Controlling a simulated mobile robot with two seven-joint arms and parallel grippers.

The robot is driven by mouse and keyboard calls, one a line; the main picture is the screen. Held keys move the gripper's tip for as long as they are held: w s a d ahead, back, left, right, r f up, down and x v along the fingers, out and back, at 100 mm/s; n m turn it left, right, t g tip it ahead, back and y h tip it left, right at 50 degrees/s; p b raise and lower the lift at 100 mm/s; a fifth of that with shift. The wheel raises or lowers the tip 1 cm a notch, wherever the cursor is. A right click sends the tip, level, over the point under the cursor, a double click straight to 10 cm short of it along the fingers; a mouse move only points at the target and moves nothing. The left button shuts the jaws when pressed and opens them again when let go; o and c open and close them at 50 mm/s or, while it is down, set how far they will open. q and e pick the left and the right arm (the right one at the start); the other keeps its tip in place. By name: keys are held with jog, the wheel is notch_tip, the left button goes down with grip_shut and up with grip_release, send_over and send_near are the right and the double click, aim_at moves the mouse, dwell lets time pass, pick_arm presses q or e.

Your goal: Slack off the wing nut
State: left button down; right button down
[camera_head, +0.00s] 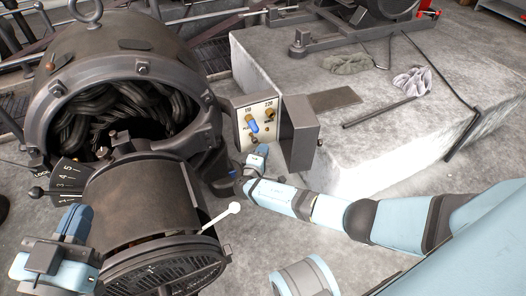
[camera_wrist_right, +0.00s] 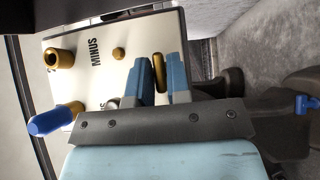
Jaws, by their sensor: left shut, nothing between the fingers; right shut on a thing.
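The wing nut (camera_wrist_right: 159,70) is a brass piece at the edge of the white terminal plate (camera_wrist_right: 105,75), seen in the right wrist view. My right gripper (camera_wrist_right: 160,82) has its two blue fingers on either side of it and is shut on it. In the head view, the right gripper (camera_head: 254,158) is at the lower edge of the terminal plate (camera_head: 262,108) and hides most of the nut. My left gripper (camera_head: 74,222) is shut and empty at the lower left, in front of the dynamo (camera_head: 140,55).
A blue-handled piece (camera_head: 253,126) and brass terminals (camera_head: 270,116) sit on the plate close to the right gripper. The grey box cover (camera_head: 299,132) stands open beside it. A white-tipped lever (camera_head: 234,208) sticks out below. A concrete block (camera_head: 400,110) carries gloves and a rod.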

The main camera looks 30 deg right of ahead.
dwell(0.3)
jog(key=n+t+h, duration=0.1)
jog(key=n, duration=0.1)
jog(key=shift+f+n+t, duration=0.1)
jog(key=shift+n+t, duration=0.2)
jog(key=shift+t, duration=0.1)
jog(key=shift+d+n+t+h, duration=0.15)
jog(key=shift+n+t+h, duration=0.45)
jog(key=shift+n+t, duration=1)
jog(key=shift+n, duration=0.3)
jog(key=shift+w, duration=0.1)
jog(key=c, duration=1.1)
grip_release()
jog(key=shift+f, duration=0.15)
